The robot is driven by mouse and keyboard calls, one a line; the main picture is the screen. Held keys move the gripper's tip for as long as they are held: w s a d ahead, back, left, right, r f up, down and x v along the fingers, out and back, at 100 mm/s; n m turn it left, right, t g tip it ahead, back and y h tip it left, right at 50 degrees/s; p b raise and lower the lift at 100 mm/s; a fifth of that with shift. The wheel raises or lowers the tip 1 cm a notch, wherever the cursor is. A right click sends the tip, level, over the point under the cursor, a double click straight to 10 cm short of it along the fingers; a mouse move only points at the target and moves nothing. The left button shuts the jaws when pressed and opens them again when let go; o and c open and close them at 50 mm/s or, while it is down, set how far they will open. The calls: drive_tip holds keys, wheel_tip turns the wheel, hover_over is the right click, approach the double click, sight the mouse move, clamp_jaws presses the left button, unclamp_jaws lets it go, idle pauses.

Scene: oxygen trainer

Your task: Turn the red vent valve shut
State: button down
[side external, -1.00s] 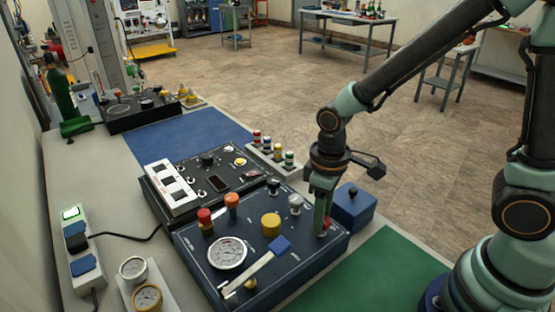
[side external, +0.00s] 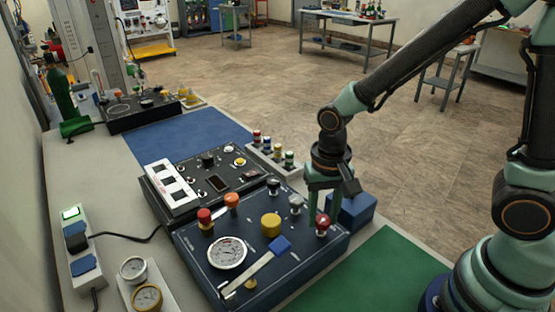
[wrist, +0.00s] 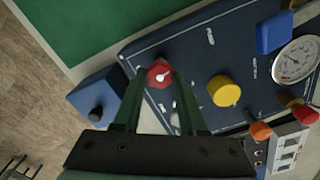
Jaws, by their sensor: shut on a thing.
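The red vent valve (side external: 322,225) is a small red knob near the right corner of the dark blue panel (side external: 205,278). In the wrist view the red knob (wrist: 158,71) has a white mark on its top and sits between my two green fingertips. My gripper (side external: 319,217) points down at the panel and is shut on the red knob, with a finger on each side of it. The fingers partly hide the knob's sides, so I cannot tell how far it is turned.
A yellow knob (side external: 271,224) and a blue-handled lever (side external: 262,266) stand left of my gripper. A round gauge (side external: 227,253) is further left. A blue box (side external: 357,208) stands close behind my gripper. The green mat (side external: 375,270) at the right is clear.

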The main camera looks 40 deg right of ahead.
sight(323, 219)
drive_tip(key=shift+m, duration=1.6)
drive_tip(key=shift+c, duration=2.3)
unclamp_jaws()
drive_tip(key=shift+r, duration=0.15)
wheel_tip(323, 219, up, 12)
